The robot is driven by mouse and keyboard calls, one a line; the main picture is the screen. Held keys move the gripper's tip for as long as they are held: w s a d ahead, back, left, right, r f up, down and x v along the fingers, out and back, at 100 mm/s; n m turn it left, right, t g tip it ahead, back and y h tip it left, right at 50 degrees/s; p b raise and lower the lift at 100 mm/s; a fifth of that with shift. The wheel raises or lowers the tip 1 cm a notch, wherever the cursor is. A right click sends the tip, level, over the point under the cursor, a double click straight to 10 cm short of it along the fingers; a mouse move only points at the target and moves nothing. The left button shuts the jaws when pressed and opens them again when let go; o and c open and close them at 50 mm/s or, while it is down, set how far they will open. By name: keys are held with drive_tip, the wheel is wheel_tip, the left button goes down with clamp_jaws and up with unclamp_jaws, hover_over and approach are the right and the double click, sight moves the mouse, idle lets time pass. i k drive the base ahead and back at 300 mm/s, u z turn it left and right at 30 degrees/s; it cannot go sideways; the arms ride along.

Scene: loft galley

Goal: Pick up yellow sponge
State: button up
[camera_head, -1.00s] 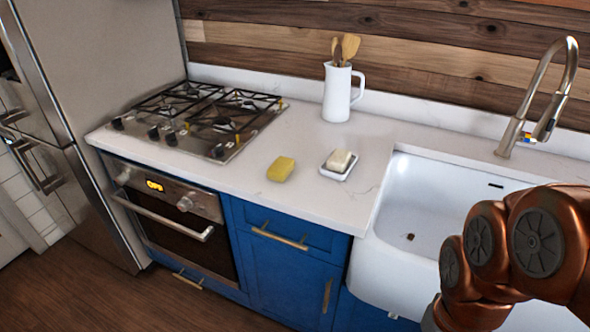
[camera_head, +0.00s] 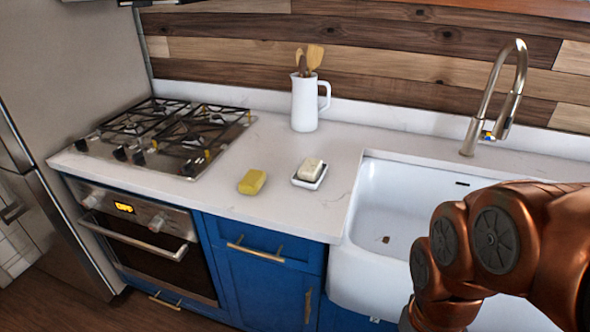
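The yellow sponge (camera_head: 252,182) lies flat on the white countertop, between the stove and a small soap dish. It is fully visible with nothing on top of it. My copper-coloured arm shows at the lower right, in front of the sink. My gripper is outside the picture, so its fingers cannot be seen.
A soap dish (camera_head: 310,175) with a pale soap bar sits just right of the sponge. A gas stove (camera_head: 165,137) is to the left. A white pitcher (camera_head: 304,104) with wooden utensils stands behind. The white sink (camera_head: 385,200) and tall faucet (camera_head: 497,95) are right. Bare countertop (camera_head: 275,207) lies in front.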

sight(252, 183)
drive_tip(key=z, duration=1.45)
drive_tip(key=i, duration=0.6)
drive_tip(key=u, duration=3.85)
